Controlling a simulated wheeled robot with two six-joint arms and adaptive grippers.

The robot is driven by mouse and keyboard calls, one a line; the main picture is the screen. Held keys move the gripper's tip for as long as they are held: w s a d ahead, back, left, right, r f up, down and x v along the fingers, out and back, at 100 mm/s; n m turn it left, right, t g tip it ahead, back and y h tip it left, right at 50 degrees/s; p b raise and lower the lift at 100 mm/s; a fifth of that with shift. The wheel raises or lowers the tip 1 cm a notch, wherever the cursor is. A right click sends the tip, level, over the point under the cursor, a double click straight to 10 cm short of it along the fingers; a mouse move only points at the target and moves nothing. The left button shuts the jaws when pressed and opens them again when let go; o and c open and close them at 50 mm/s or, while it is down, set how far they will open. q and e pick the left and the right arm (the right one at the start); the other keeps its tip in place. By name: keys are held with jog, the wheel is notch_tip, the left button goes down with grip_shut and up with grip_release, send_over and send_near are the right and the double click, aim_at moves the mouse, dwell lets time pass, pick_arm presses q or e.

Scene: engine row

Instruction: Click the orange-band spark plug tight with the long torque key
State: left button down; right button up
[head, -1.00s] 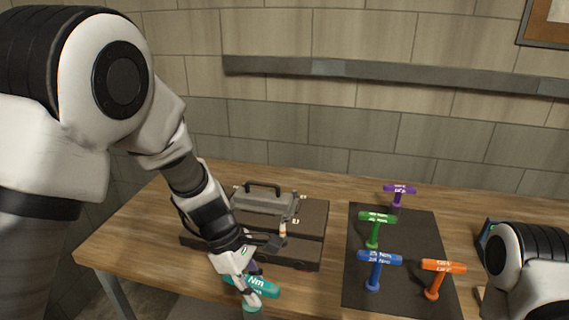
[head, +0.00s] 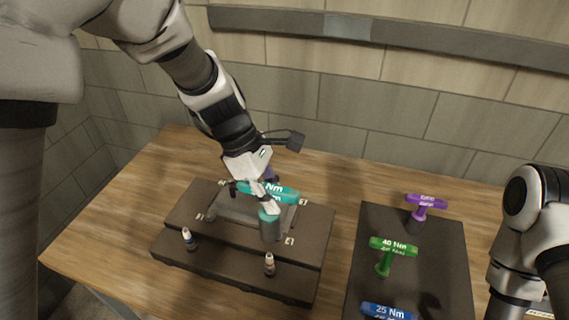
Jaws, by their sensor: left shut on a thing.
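My left gripper (head: 266,196) is shut on the teal torque key (head: 284,195), just below its T handle. The key is upright, with its wide lower end (head: 269,226) over the dark stepped engine block (head: 310,250). I cannot tell whether that end touches the block. A spark plug (head: 269,264) with what looks like an orange band stands upright on the front step, nearer than the key and apart from it. A blue-banded plug (head: 189,239) stands further left on that step. My right gripper is out of view; only part of the right arm shows.
A dark mat (head: 440,262) on the right holds purple (head: 426,203), green (head: 394,246) and blue (head: 389,312) keys. A grey cover (head: 232,206) lies on the block behind the held key. Bare wooden table (head: 110,225) shows left of the block.

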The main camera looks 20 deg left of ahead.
aim_at(265, 235)
pick_arm(q)
jog(key=shift+w+r, duration=0.1)
jog(key=shift+w, duration=0.15)
jog(key=shift+s+f+b, duration=0.6)
jog(key=shift+s+f, duration=0.1)
jog(key=shift+s, duration=0.15)
jog(key=shift+f, duration=0.35)
jog(key=shift+s+f+b, duration=0.15)
jog(key=shift+f+b, duration=1.45)
jog(key=shift+f, duration=0.6)
jog(key=shift+s+f+b, duration=0.25)
jog(key=shift+f+b, duration=0.4)
jog(key=shift+f, duration=0.25)
jog(key=shift+w+f+b, duration=0.15)
jog(key=shift+f+b, duration=0.65)
jog(key=shift+f, duration=0.9)
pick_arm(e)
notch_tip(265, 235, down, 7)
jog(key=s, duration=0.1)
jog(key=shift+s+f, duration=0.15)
pick_arm(q)
jog(key=shift+f, duration=0.25)
jog(key=shift+s, duration=0.35)
